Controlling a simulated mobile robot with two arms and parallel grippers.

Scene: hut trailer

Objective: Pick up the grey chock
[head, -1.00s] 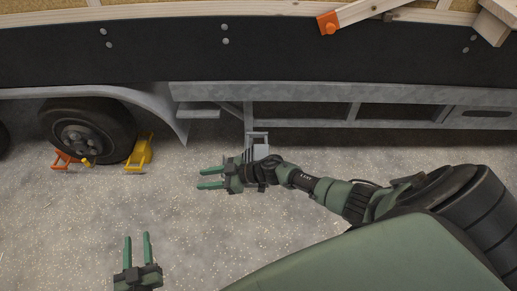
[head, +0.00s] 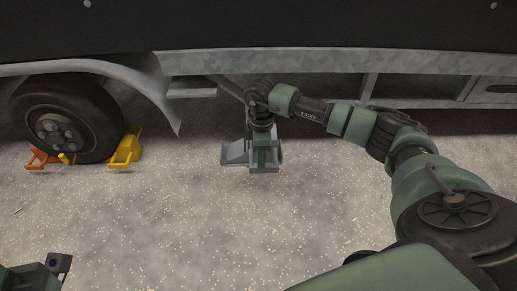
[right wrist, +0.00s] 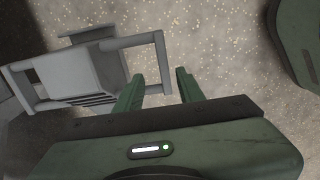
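The grey chock (head: 235,153) stands on the ground below the trailer's side. My right gripper (head: 264,166) points down at its right end and hides part of it. In the right wrist view, the chock (right wrist: 93,72) lies to the left, with a bar handle at its right end. My right gripper (right wrist: 161,78) is open, and the end bar of the handle appears between its two separated fingers. I cannot tell whether a finger touches the bar. My left gripper (head: 40,275) is cut off at the lower left corner, and its fingers are not clear.
A trailer wheel (head: 68,125) stands at the left, with an orange chock (head: 40,158) and a yellow chock (head: 126,150) against it. The trailer frame (head: 330,63) and a step (head: 192,93) overhang the ground behind the grey chock. The speckled ground in front is clear.

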